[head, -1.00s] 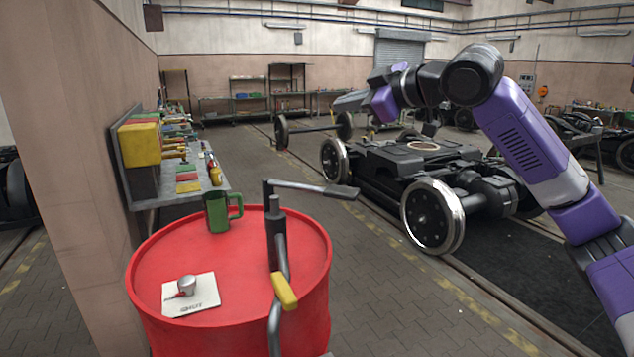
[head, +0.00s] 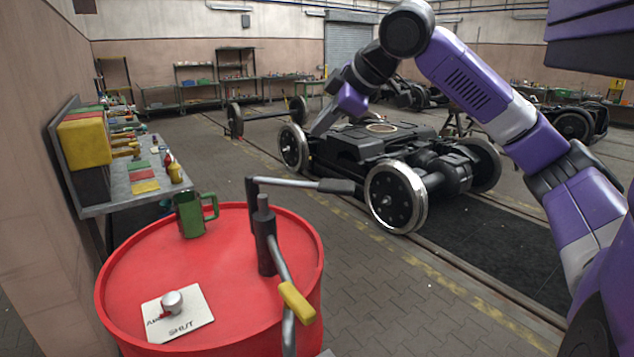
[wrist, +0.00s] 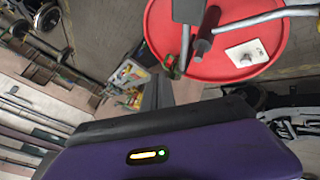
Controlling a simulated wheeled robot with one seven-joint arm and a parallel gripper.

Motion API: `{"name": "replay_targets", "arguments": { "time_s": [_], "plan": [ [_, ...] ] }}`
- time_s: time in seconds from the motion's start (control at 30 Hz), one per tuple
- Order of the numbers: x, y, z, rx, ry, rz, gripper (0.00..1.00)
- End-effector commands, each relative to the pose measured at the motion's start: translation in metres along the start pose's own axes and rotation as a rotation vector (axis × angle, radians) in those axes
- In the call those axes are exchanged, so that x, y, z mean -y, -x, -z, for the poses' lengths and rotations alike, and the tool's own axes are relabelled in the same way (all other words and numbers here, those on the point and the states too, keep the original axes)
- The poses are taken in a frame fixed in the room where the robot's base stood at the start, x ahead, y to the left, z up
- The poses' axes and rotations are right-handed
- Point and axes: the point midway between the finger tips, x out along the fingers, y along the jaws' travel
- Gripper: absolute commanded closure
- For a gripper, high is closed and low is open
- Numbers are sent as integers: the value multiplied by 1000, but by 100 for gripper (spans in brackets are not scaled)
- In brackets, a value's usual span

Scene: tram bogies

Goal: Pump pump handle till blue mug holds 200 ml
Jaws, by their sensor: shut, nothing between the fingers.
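The pump stands on a red drum (head: 130,265). Its pump handle (head: 338,186), a grey crank with a black grip, points right, roughly level. A curved pipe with a yellow piece (head: 297,302) comes toward me. A green mug (head: 194,214) stands upright on the drum behind the pump; its contents are hidden. No blue mug shows. My gripper (head: 325,118) is shut and empty, raised beyond the drum and apart from the handle. The wrist view shows the drum (wrist: 225,68), the pump post (wrist: 203,46) and part of the green mug (wrist: 170,68).
A white plate (head: 190,325) marked SHUT, with a silver knob (head: 172,302) and red pointer, lies on the drum. A tool bench (head: 125,195) with a yellow box (head: 84,140) stands left. A black bogie (head: 375,150) stands beyond. Paved floor (head: 400,290) is clear right of the drum.

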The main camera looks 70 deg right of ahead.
Motion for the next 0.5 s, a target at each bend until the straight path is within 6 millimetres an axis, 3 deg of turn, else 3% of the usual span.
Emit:
{"name": "replay_targets", "arguments": {
  "time_s": [0.5],
  "plan": [
    [28, -38, -28, 0, 0, -1, 100]
  ]
}}
